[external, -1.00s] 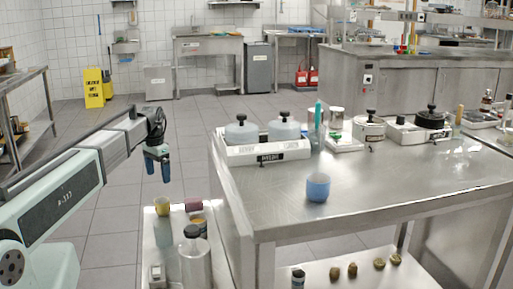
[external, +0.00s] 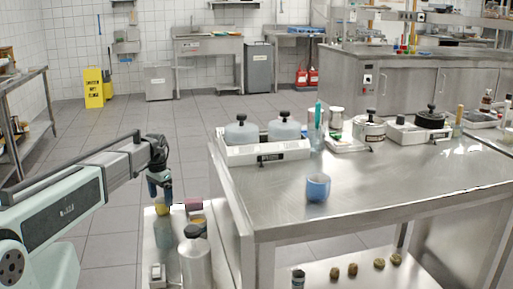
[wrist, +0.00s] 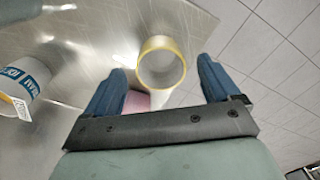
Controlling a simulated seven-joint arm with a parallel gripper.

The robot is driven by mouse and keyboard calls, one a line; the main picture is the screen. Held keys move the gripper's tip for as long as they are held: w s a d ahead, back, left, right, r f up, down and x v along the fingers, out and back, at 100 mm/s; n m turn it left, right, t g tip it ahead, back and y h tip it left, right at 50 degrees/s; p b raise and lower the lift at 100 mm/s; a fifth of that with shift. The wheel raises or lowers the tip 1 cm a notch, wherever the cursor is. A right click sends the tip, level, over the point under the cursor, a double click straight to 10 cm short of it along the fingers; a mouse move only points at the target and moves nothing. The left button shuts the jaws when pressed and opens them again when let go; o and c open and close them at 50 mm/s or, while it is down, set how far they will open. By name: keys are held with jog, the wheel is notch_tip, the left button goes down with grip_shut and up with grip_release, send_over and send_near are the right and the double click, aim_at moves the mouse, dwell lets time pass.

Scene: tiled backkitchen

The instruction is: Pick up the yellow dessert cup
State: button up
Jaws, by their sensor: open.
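The yellow dessert cup (external: 164,210) stands on the low metal side table at lower left in the external view, partly hidden by my gripper. In the wrist view the cup (wrist: 146,64) is seen from above, with its round yellow rim and pale, empty-looking inside. My gripper (external: 159,191) points down just above or around the cup. In the wrist view its two blue fingers (wrist: 161,66) are open, one on each side of the cup, with gaps between. Nothing is held.
A pink-maroon object (external: 194,199) stands close to the cup; it also shows beside the left finger in the wrist view (wrist: 136,101). A white container with a blue label (wrist: 30,77) lies left. A metal bottle (external: 194,262) stands nearer. The big table holds a blue cup (external: 317,188).

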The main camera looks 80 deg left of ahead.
notch_tip(320, 180, down, 4)
jog(key=shift+w+a+f, duration=0.1)
jog(key=c, duration=1.1)
